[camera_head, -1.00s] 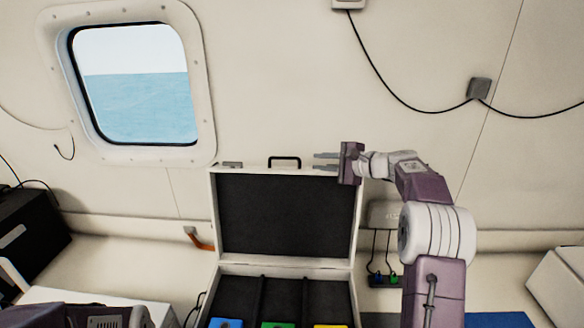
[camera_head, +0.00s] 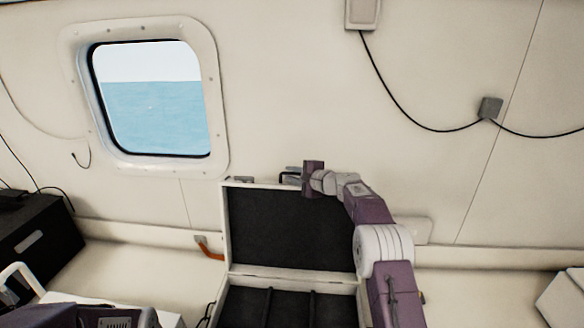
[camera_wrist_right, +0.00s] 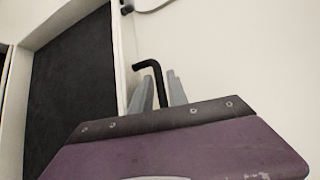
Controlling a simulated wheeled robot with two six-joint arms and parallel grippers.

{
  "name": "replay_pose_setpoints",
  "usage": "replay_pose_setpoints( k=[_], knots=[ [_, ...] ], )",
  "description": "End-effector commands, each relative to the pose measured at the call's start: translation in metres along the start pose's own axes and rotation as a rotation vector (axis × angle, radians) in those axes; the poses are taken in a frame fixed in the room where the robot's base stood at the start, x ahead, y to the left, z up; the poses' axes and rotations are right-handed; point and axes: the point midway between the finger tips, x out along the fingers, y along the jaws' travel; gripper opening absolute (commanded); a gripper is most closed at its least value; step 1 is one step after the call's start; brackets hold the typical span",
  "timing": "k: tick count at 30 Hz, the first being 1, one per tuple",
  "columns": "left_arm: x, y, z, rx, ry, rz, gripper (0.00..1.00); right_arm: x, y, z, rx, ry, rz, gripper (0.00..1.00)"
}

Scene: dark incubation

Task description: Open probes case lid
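The probes case stands open at the bottom middle of the head view, its lid (camera_head: 292,228) raised upright with a dark lining. The lid also fills the left of the right wrist view (camera_wrist_right: 68,95). A black handle (camera_wrist_right: 150,63) is at the lid's top edge, partly hidden by the fingers. My right gripper (camera_head: 291,175) is at the lid's top edge by this handle. Its two grey fingers (camera_wrist_right: 158,90) stand apart, with part of the handle showing between them; I cannot tell whether they touch it. My left gripper is out of view; only part of my left arm shows at the bottom left.
The case base (camera_head: 240,305) shows dark compartments, cut off by the frame. A black box (camera_head: 35,240) stands at the far left. The wall with a window (camera_head: 155,100) and hanging cable (camera_head: 400,100) is behind the lid. A light box (camera_head: 565,300) is at the right.

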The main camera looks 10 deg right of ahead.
Motion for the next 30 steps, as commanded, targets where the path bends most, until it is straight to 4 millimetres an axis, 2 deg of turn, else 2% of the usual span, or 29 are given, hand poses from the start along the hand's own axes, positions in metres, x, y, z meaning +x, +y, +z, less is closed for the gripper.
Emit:
replay_pose_setpoints(
  k=[7,8,9,10,30],
  knots=[
    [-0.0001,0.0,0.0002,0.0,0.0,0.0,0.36,0.0015,0.0009,-0.0003,0.0,0.0,0.0,0.2],
    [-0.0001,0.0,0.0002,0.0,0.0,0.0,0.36,0.0015,0.0009,-0.0003,0.0,0.0,0.0,0.14],
    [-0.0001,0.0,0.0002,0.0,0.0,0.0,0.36,0.0014,0.0009,-0.0004,0.0,0.0,0.0,0.03],
    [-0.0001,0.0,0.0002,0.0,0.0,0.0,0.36,0.0014,0.0009,-0.0003,0.0,0.0,0.0,0.0],
    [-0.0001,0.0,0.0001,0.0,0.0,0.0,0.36,0.0013,0.0008,-0.0003,0.001,0.001,0.0,0.0]
  ],
)
